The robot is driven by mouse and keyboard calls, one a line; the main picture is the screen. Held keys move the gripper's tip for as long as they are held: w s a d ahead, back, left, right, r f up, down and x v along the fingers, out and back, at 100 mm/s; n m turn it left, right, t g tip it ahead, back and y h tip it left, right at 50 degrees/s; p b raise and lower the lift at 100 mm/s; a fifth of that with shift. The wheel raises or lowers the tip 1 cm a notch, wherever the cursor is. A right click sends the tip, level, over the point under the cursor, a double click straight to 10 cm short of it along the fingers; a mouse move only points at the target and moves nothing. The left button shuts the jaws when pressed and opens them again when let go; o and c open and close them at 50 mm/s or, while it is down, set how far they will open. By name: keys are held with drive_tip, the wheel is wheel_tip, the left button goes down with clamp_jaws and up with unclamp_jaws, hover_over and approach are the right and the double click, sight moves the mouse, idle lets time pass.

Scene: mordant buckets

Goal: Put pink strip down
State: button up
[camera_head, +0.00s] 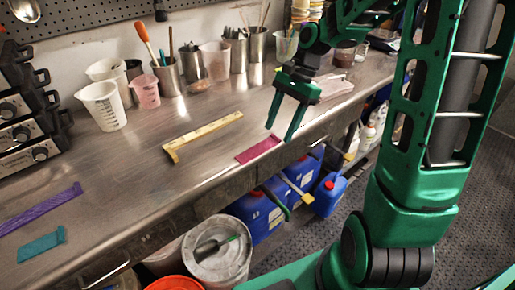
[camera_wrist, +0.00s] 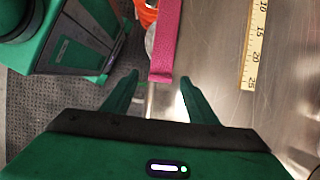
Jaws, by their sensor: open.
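The pink strip (camera_head: 258,149) lies on the metal counter near its front edge in the head view. In the wrist view the pink strip (camera_wrist: 166,40) runs up from between my fingertips, with its near end close to them. My gripper (camera_head: 282,118) is open above the counter, just right of and above the strip in the head view. In the wrist view my gripper (camera_wrist: 159,80) has its fingers apart on either side of the strip's near end, and nothing is held between them.
A yellow ruler (camera_head: 203,136) lies left of the strip. A purple strip (camera_head: 40,209) and a teal strip (camera_head: 41,244) lie at the counter's left. Measuring cups (camera_head: 102,106) and metal tool pots (camera_head: 168,77) line the back. Blue jugs (camera_head: 258,212) stand below the front edge.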

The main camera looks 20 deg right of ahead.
drive_tip(key=shift+x, duration=0.8)
drive_tip(key=shift+c, duration=0.3)
drive_tip(key=c, duration=1.1)
drive_tip(key=shift+r, duration=0.1)
drive_tip(key=shift+c, duration=0.2)
